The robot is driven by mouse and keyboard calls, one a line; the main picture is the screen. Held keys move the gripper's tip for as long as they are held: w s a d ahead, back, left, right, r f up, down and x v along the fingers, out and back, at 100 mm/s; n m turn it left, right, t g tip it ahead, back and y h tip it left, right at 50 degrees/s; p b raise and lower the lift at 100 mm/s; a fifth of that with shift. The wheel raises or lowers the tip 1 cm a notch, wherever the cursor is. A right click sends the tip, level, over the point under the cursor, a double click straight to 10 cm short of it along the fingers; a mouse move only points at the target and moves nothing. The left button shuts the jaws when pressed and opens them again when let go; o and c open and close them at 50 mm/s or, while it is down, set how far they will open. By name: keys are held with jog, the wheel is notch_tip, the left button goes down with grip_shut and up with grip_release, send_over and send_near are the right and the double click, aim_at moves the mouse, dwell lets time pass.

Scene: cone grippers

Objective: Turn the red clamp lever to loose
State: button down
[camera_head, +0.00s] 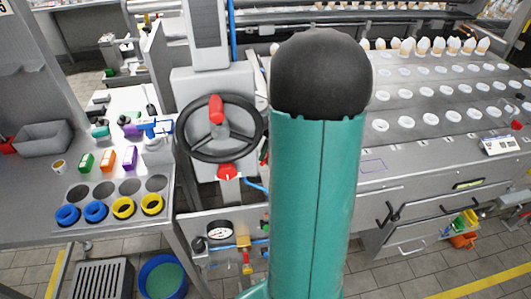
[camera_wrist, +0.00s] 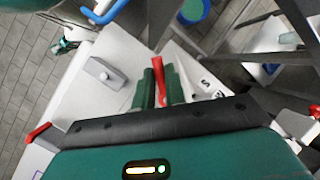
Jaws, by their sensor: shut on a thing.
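In the wrist view, the two green fingers of my gripper (camera_wrist: 159,86) are closed around a red lever (camera_wrist: 157,66). The lever stands up between them, and its tip sticks out past the fingertips. A white plate with dark lettering (camera_wrist: 207,84) lies just right of the fingers; its text is only partly visible. The lever's lower end is hidden by my gripper's dark edge. In the head view, my green arm with its black cap blocks the middle, and the fingers and the held lever cannot be made out.
A black handwheel (camera_head: 184,137) with a red knob stands left of my arm, with a red part (camera_head: 228,172) below it. A workbench with blue rings (camera_head: 96,211) is at the left. A perforated machine table (camera_head: 425,150) is at the right. A blue tub (camera_head: 163,275) stands on the floor.

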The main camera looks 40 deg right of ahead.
jog(key=n+g, duration=0.1)
jog(key=n, duration=0.3)
jog(key=s+d+n+g, duration=0.1)
jog(key=n, duration=0.1)
jog(key=shift+g, duration=0.3)
jog(key=shift+s+n, duration=0.1)
jog(key=shift+n, duration=0.2)
jog(key=c, duration=1.5)
grip_release()
jog(key=shift+o, duration=0.2)
jog(key=v, duration=1.3)
jog(key=shift+r, duration=0.45)
